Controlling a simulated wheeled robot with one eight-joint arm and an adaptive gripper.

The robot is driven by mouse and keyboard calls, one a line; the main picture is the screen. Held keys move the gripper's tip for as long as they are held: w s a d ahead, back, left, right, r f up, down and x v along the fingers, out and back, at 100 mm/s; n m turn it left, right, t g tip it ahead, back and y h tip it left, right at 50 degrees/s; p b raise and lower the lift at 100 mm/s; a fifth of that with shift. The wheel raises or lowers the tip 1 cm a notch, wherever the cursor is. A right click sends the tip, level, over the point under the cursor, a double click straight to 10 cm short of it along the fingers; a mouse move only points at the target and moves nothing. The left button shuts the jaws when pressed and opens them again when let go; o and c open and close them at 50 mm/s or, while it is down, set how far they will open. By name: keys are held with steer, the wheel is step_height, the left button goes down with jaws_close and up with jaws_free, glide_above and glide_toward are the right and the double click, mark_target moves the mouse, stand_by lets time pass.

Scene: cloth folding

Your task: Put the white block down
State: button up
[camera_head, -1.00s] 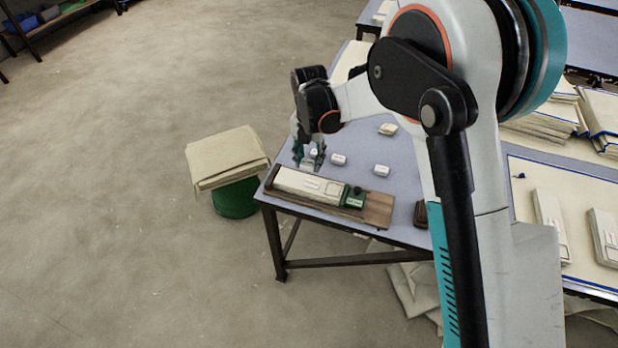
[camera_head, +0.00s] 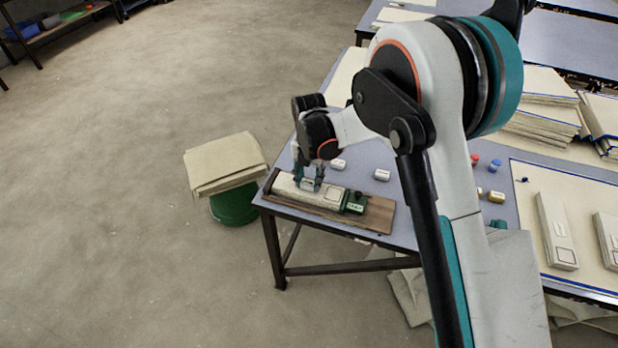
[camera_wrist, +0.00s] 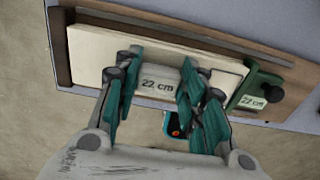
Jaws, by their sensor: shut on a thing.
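The white block (camera_wrist: 158,82), marked "22 cm", sits between the fingers of my gripper (camera_wrist: 155,92) in the wrist view. My gripper is shut on it, over the folded cream cloth (camera_wrist: 88,52). I cannot tell whether the block touches the cloth. In the head view my gripper (camera_head: 311,184) is low over the cloth strip (camera_head: 284,186), which lies on the wooden board (camera_head: 378,214). The block is mostly hidden by the fingers there.
A green stop (camera_wrist: 254,92) with a "22 cm" label stands at the cloth's right end. Two white blocks (camera_head: 338,164) (camera_head: 382,174) stand behind the board. A green stool (camera_head: 235,206) with folded cloth (camera_head: 224,163) is left of the table.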

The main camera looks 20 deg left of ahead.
mark_target(309, 180)
steer(key=o, duration=0.9)
step_height(309, 180, up, 12)
steer(key=p, duration=0.5)
steer(key=shift+r, duration=0.15)
